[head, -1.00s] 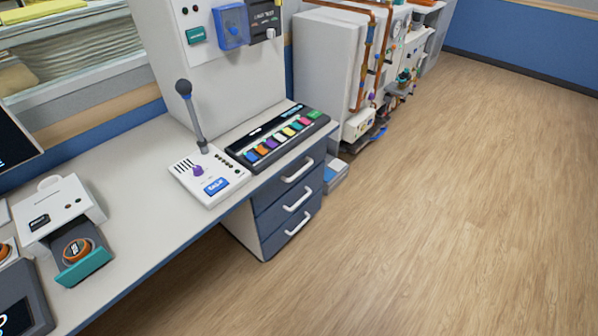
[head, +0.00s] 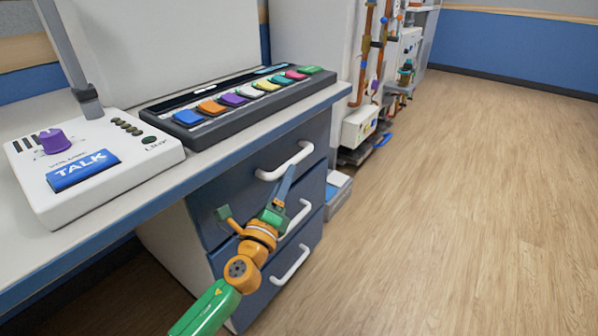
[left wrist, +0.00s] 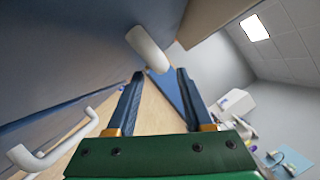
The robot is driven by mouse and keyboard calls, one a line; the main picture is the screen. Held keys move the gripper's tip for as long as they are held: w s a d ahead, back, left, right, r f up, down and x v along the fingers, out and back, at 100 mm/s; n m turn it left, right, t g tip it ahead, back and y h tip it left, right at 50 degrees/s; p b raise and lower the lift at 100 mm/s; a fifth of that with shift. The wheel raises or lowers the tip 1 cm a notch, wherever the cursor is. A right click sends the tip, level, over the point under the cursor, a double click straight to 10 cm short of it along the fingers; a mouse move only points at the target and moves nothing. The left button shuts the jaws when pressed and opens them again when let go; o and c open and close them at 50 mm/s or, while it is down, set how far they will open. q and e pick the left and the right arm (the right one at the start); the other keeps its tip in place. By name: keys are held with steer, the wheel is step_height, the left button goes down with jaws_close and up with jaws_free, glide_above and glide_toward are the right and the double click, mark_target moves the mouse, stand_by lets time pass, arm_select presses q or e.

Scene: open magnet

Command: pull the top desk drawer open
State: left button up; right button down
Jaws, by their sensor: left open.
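The desk's top drawer (head: 238,182) has a dark blue front and looks flush with the cabinet. Its white bar handle (head: 290,161) runs along the upper part of the front. My left gripper (head: 256,190) is open and empty, in front of the drawers and just below this handle. In the left wrist view, my two blue fingers (left wrist: 160,75) stand apart, and a white handle (left wrist: 148,48) lies just beyond the tips, roughly in line with the gap. I see no contact. My right gripper is in neither current view.
The middle (head: 300,217) and bottom (head: 291,264) drawer handles lie below, partly behind my left gripper for the middle one. The desktop holds a TALK microphone base (head: 95,165) and a coloured button panel (head: 240,98). Floor (head: 450,220) to the right is clear.

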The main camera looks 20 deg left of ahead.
mark_target(290, 161)
arm_select(q)
steer(key=x, duration=0.4)
steer(key=shift+r+b, duration=0.15)
steer(key=shift+b, duration=0.25)
steer(key=shift+w+r, duration=0.15)
steer(key=shift+w, duration=0.3)
jaws_close()
arm_select(e)
steer(key=shift+w+r, duration=0.2)
steer(key=shift+r, duration=1)
steer(key=shift+a, duration=0.1)
